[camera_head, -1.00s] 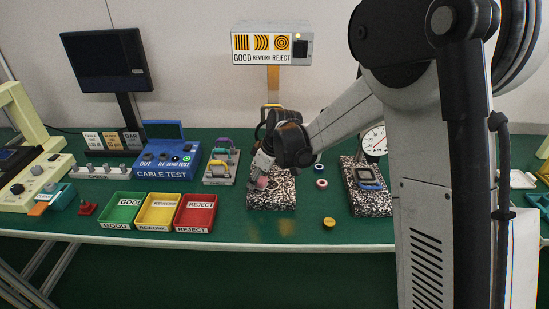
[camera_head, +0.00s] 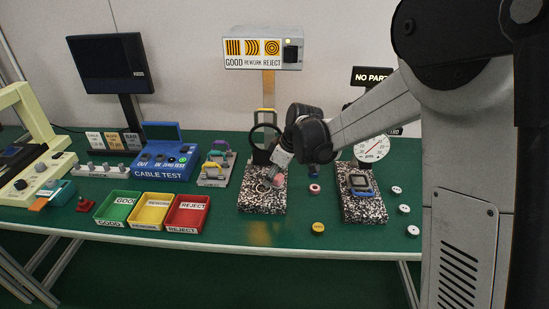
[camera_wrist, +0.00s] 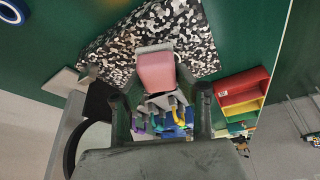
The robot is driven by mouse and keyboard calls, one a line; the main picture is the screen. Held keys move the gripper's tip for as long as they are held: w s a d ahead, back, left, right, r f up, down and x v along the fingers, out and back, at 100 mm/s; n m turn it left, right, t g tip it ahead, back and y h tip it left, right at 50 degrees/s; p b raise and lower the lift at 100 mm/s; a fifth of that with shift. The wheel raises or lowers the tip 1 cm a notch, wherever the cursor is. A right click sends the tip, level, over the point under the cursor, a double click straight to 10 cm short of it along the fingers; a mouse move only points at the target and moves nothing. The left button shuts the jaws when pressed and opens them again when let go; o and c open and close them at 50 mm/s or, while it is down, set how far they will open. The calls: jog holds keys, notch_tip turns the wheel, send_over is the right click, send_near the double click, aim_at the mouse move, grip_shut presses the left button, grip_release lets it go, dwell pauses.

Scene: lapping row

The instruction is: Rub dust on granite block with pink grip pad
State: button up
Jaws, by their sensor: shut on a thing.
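The pink grip pad (camera_head: 278,181) is held in my gripper (camera_head: 281,163) over the right part of the left speckled granite block (camera_head: 262,204). In the wrist view the pad (camera_wrist: 156,72) sticks out between the fingers of my gripper (camera_wrist: 160,98), which is shut on it. The speckled granite (camera_wrist: 120,42) lies behind the pad there. I cannot tell whether the pad touches the granite. A small grey ring-like mark (camera_head: 262,187) shows on the block left of the pad. Dust itself is too fine to make out.
A round magnifier (camera_head: 265,136) stands behind the block. A second granite block (camera_head: 364,211) with a dial gauge (camera_head: 372,148) is to the right. Green, yellow and red trays (camera_head: 187,214) stand to the left.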

jog(key=shift+r+p, duration=1.3)
jog(key=shift+r, duration=1.35)
